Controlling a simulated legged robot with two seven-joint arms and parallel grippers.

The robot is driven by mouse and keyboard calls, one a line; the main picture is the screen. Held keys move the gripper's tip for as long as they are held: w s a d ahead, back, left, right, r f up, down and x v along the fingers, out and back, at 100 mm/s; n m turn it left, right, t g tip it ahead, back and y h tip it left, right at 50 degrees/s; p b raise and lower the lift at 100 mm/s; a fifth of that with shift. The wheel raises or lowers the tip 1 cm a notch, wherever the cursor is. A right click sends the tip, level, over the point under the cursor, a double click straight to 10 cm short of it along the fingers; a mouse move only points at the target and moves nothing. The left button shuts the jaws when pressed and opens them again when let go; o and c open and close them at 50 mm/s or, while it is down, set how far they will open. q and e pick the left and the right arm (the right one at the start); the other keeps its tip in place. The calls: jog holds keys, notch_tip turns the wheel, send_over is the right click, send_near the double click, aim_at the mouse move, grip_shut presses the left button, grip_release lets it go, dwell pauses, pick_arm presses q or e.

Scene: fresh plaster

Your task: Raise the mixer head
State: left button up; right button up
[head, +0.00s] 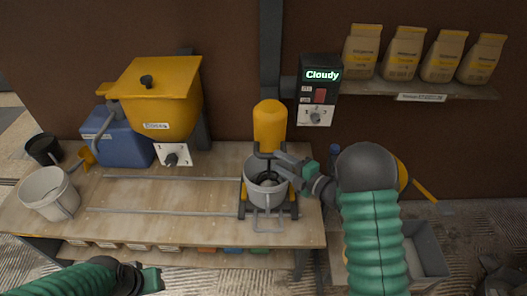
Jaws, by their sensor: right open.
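The mixer head (270,125) is a yellow, rounded motor housing above a grey bucket (266,195) on the workbench. The bucket stands in a dark frame with a yellow part at its side. The mixer's lower part, at the bucket's mouth, is partly hidden. My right gripper (282,166) is open, its fingers pointing left at the bucket's upper right rim, just below the mixer head. I cannot tell whether it touches anything. My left gripper (152,279) is low at the left, in front of the bench and away from the mixer; its jaws do not show clearly.
A control box (318,100) reading "Cloudy" hangs right of the mixer. A yellow hopper (155,100), blue container (125,145) and white bucket (48,190) stand left. Several bags sit on a shelf (430,89). The bench (150,225) is mostly clear between metal rails.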

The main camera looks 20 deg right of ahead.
jog(key=x, duration=0.8)
jog(key=shift+p, duration=0.45)
